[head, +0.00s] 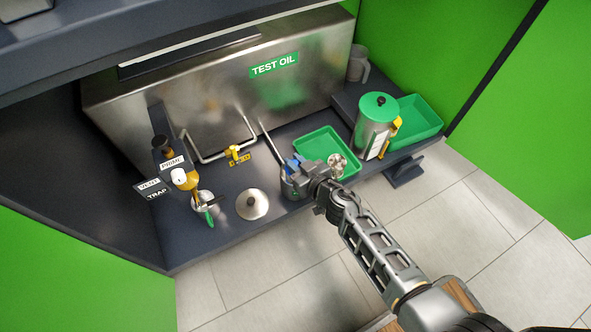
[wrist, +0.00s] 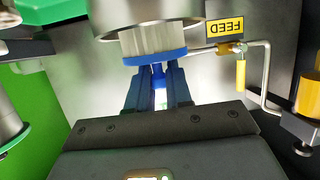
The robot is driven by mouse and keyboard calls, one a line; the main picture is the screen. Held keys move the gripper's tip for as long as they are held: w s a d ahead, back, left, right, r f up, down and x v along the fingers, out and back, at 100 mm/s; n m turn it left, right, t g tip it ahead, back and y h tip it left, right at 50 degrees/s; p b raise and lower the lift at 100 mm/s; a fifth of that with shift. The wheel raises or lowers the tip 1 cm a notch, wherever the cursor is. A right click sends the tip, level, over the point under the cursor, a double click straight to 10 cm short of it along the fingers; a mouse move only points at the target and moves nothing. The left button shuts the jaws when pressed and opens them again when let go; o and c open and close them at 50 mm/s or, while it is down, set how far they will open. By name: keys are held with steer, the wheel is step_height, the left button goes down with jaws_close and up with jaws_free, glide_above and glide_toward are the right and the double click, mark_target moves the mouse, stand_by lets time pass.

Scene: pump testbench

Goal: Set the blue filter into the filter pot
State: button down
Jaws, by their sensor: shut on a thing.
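The blue filter (wrist: 155,58) has a blue end cap and a pale body; it also shows in the head view (head: 292,164). My gripper (wrist: 158,80) is shut on the blue grip at its cap end. In the head view my gripper (head: 301,176) is over the bench, beside the green tray. The metal filter pot (wrist: 150,12) is at the top of the wrist view, which is upside down. The filter's pale body overlaps the pot's mouth and its far end is hidden there; the cap is clear of the rim. In the head view my gripper mostly covers the pot (head: 288,191).
A round metal lid (head: 251,204) lies on the bench left of the pot. A green tray (head: 318,142) holds a metal part. A green-lidded can (head: 373,125) stands right. The yellow feed valve (head: 237,154) and the prime and vent fittings (head: 183,178) are left.

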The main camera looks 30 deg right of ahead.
steer(key=shift+f+b, duration=0.7)
steer(key=shift+f, duration=0.45)
steer(key=shift+f+b, duration=0.35)
steer(key=shift+f, duration=0.05)
steer(key=shift+f, duration=0.25)
steer(key=c, duration=1)
jaws_free()
steer(key=shift+c, duration=0.2)
steer(key=shift+r, duration=0.15)
